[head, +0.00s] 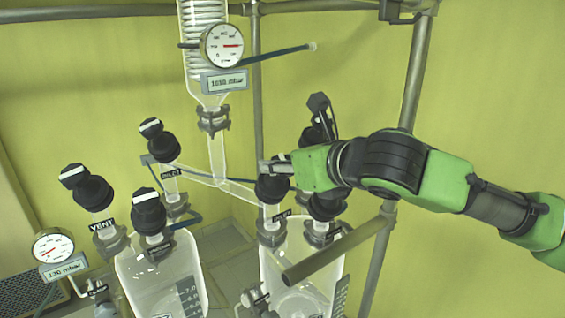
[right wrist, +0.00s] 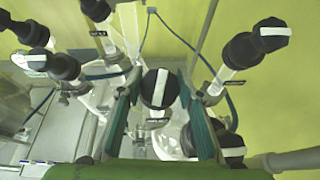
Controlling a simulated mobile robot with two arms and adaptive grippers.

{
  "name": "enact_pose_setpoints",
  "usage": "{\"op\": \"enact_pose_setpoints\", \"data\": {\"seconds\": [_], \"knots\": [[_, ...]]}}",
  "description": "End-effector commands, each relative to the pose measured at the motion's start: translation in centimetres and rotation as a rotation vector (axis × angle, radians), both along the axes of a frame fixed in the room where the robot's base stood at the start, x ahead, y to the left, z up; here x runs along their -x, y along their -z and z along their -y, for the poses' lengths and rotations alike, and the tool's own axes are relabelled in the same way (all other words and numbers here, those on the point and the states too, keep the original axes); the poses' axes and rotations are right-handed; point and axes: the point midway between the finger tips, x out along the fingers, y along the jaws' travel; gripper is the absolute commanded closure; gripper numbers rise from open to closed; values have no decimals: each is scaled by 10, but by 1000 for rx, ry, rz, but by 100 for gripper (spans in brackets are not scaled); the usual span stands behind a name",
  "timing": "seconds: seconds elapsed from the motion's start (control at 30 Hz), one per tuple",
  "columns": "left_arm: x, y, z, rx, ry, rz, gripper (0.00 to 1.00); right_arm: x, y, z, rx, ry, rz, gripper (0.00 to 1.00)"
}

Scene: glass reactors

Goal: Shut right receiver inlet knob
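The right receiver (head: 300,275) is a clear glass vessel at the lower middle of the head view. Its black inlet knob (head: 272,189) sits on the neck above an INLET label, partly hidden by my right gripper (head: 275,166). In the right wrist view, a round black knob with a white stripe (right wrist: 160,89) lies between the two fingers of my right gripper (right wrist: 160,85). The stripe runs nearly upright in that picture. The fingers are apart, with a narrow gap on each side of the knob. My left gripper is not in view.
Other black knobs stand close by, including one behind the gripper (head: 327,206) and the left receiver's knob (head: 149,213). A metal bar (head: 335,252) crosses in front of the right receiver. A frame post (head: 414,75) rises behind my right arm. A gauge (head: 222,45) hangs above.

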Motion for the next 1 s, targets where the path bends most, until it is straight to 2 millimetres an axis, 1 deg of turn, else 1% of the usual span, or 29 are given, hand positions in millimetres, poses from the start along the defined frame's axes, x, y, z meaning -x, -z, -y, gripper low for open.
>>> {"op": "enact_pose_setpoints", "data": {"seconds": [0.27,0.47,0.67,1.0], "knots": [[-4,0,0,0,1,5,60,1,0,0,-7,15,-6,88],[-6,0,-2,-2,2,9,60,1,0,-1,-38,80,-28,88],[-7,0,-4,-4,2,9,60,1,-1,-2,-98,208,-71,88],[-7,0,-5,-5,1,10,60,1,-1,-1,-228,488,-166,88]]}}
